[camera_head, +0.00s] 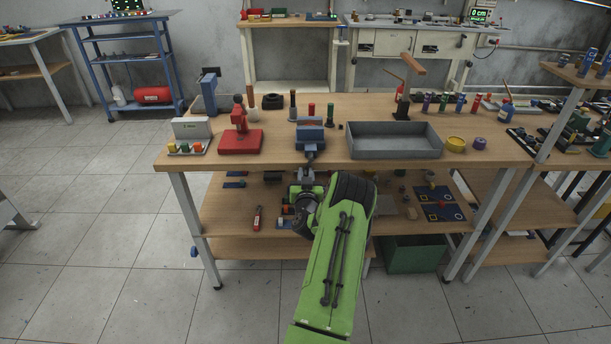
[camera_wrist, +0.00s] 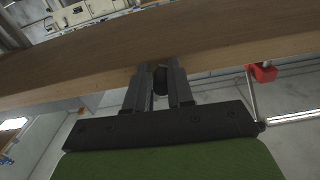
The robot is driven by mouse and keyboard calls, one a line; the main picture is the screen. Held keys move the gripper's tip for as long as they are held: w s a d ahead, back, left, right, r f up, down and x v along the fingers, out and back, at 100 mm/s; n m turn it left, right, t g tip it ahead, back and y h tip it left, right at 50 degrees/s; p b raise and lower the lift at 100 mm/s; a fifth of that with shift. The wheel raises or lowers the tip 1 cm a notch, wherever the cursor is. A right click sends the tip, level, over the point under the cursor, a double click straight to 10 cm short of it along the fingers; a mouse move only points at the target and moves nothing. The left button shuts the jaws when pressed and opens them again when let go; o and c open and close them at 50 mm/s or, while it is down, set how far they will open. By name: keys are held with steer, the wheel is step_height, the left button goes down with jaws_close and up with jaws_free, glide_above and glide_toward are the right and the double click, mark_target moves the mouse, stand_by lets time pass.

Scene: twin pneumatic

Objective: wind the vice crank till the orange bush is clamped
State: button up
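The small blue vice (camera_head: 310,134) stands at the front edge of the wooden workbench. My gripper (camera_head: 308,172) is in front of the bench edge, just below the vice. In the wrist view my gripper's two dark fingers (camera_wrist: 160,82) stand either side of a dark round knob (camera_wrist: 160,76), seemingly the crank's handle, and appear to touch it on both sides. The rest of the crank is mostly hidden. I cannot make out an orange bush in the vice jaws.
On the workbench (camera_head: 360,157), a red press (camera_head: 240,138) stands left of the vice and a grey tray (camera_head: 394,150) stands right of it. A red cylinder (camera_head: 311,109) and a green one (camera_head: 331,116) stand behind. A lower shelf (camera_head: 232,212) holds loose parts below the bench top.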

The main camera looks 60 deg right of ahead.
steer(key=shift+w+a+r+m, duration=0.1)
steer(key=shift+w+r+m, duration=0.2)
steer(key=shift+m, duration=0.4)
jaws_close()
steer(key=o, duration=0.8)
jaws_free()
steer(key=shift+c, duration=0.2)
steer(key=shift+f, duration=0.1)
steer(key=shift+f, duration=0.1)
